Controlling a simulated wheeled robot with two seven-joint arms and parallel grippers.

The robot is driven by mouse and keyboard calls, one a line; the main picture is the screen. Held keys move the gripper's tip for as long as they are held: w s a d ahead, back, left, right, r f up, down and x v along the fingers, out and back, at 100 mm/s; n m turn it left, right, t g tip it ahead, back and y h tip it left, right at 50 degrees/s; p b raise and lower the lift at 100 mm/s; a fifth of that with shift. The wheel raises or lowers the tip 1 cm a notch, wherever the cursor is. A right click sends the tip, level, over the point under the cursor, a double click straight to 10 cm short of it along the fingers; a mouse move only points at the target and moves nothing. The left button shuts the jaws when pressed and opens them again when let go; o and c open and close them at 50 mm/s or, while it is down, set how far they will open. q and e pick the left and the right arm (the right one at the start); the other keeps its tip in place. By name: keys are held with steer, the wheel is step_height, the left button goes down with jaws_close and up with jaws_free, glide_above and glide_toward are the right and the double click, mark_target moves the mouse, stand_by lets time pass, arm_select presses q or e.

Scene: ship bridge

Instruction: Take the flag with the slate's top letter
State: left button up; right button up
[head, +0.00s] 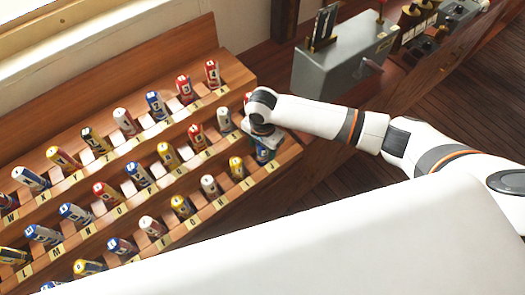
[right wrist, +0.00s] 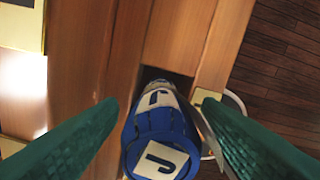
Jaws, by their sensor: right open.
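Rolled flags stand in a stepped wooden rack (head: 110,140), each with a letter on its end. My right gripper (head: 264,146) is over the rack's right end. In the right wrist view its green fingers (right wrist: 156,112) are open, one on each side of a blue flag (right wrist: 160,140). The flag's end letter looks like U or J. This flag also shows under the gripper in the head view (head: 265,154), partly hidden. A dark upright plate, perhaps the slate (head: 325,22), stands on a grey box; its letters cannot be read. My left gripper is not in view.
Neighbouring flags stand close by, including a yellow one (head: 237,167) and a white one (head: 224,120). The grey box (head: 340,68) with a lever stands at the upper right. Dark wooden floor (head: 470,100) lies to the right.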

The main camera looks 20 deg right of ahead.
steer(key=shift+f, duration=0.55)
steer(key=c, duration=1.1)
